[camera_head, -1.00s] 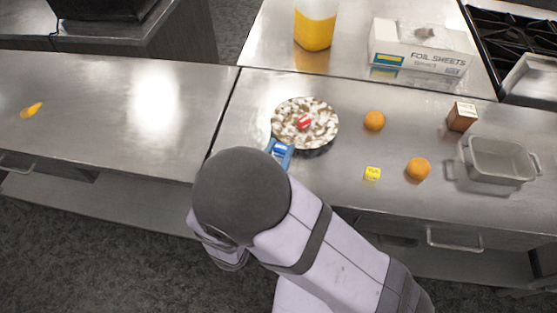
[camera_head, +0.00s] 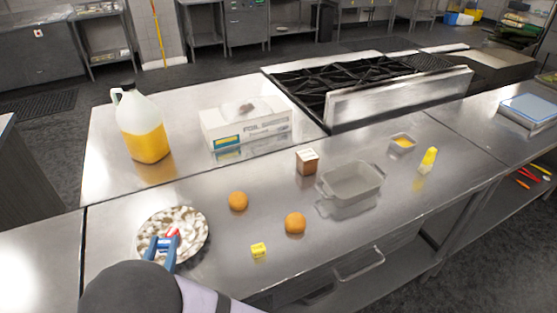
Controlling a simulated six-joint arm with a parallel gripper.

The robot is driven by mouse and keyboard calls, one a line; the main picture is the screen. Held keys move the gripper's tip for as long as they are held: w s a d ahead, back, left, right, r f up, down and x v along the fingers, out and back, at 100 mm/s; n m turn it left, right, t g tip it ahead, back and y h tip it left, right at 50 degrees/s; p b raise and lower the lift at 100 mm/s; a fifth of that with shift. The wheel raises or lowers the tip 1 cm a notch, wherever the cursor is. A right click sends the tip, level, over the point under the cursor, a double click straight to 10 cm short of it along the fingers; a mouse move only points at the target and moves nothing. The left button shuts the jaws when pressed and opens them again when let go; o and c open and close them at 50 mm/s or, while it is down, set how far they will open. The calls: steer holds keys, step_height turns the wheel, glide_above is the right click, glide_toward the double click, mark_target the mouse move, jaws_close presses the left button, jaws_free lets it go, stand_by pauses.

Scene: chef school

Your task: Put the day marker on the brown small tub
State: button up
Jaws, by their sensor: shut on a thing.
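A small red and white block (camera_head: 172,233), which looks like a day marker, is at the middle of a round, white-and-brown mottled plate or shallow bowl (camera_head: 147,222). My blue gripper (camera_head: 163,241) is at the block and shut on it, partly covering it. The brown small tub (camera_head: 307,163), boxy with a whitish top, stands upright farther back. Nothing is seen on its top except faint marks.
Two orange balls (camera_head: 238,201) (camera_head: 295,223) lie between the plate and a grey rectangular pan (camera_head: 350,185). A foil sheets box (camera_head: 245,125) and a jug of yellow liquid (camera_head: 142,128) stand behind.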

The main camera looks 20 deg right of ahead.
steer(key=w+d+m+g+h, duration=0.1)
steer(key=w+d, duration=0.2)
steer(key=w, duration=0.1)
steer(key=w+d+m+h+b, duration=0.1)
steer(key=w+d+h, duration=0.1)
steer(key=w+d, duration=0.1)
steer(key=w+d+m+g+h+b, duration=0.1)
steer(key=w+d, duration=0.3)
steer(key=w, duration=0.1)
steer(key=shift+d+f+g, duration=0.1)
steer(key=shift+f+g, duration=0.05)
steer(key=shift+g, duration=0.15)
steer(key=w+d+r+m+g+h+b, duration=0.2)
steer(key=w+d+r, duration=0.1)
steer(key=d, duration=1)
steer(key=w+d+r+m+g+h+b, duration=0.1)
steer(key=w+d+r+m+g+h, duration=0.15)
steer(key=d, duration=0.95)
steer(key=w+d+r+m+g+h+b, duration=0.1)
steer(key=w+d+r+m+g+b, duration=0.15)
steer(key=d, duration=1.05)
steer(key=p, duration=0.2)
glide_above(304, 157)
steer(key=shift+n, duration=0.4)
steer(key=shift+f, duration=2.7)
steer(key=shift+f, duration=0.1)
steer(key=shift+f, duration=1.75)
steer(key=shift+f, duration=0.1)
